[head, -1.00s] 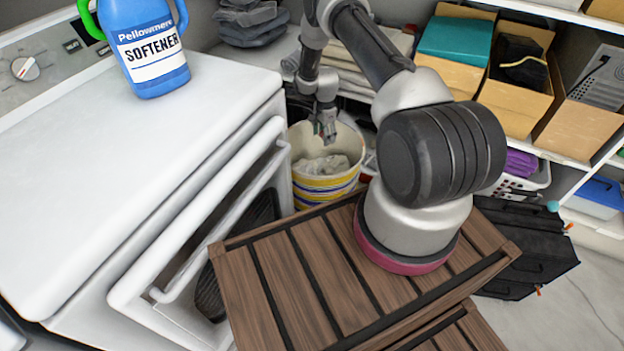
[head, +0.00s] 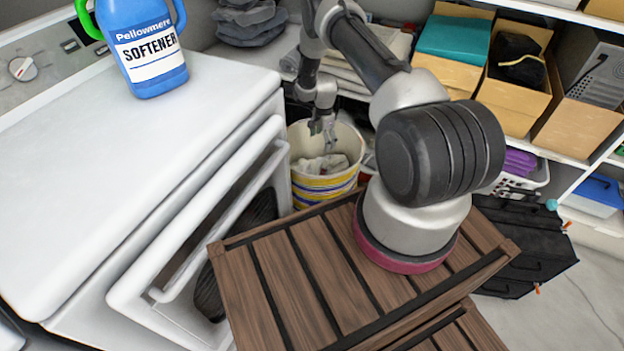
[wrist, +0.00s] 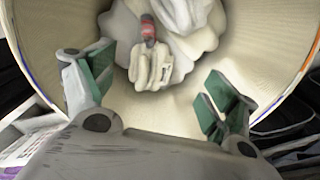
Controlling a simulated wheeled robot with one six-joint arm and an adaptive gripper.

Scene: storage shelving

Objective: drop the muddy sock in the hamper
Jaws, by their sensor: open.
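The hamper (head: 325,190) is a round cream bin with yellow and blue stripes, standing behind my wooden deck beside the white machine. Its inner wall (wrist: 285,60) fills much of the wrist view. My gripper (head: 322,139) is over the hamper's mouth. In the wrist view its green-padded fingers (wrist: 155,85) are spread apart with nothing between them. Pale cloth (head: 318,165) lies in the hamper. On it, in the wrist view, is a small cream folded piece with a red and dark band (wrist: 150,62), apart from the fingers. I cannot tell for certain whether this is the muddy sock.
The white machine (head: 150,140) with its door hanging open is at the left, with a blue softener jug (head: 148,50) on top. Shelves with open cardboard boxes (head: 512,90) stand behind at the right. Black drawers (head: 525,245) are right of my deck.

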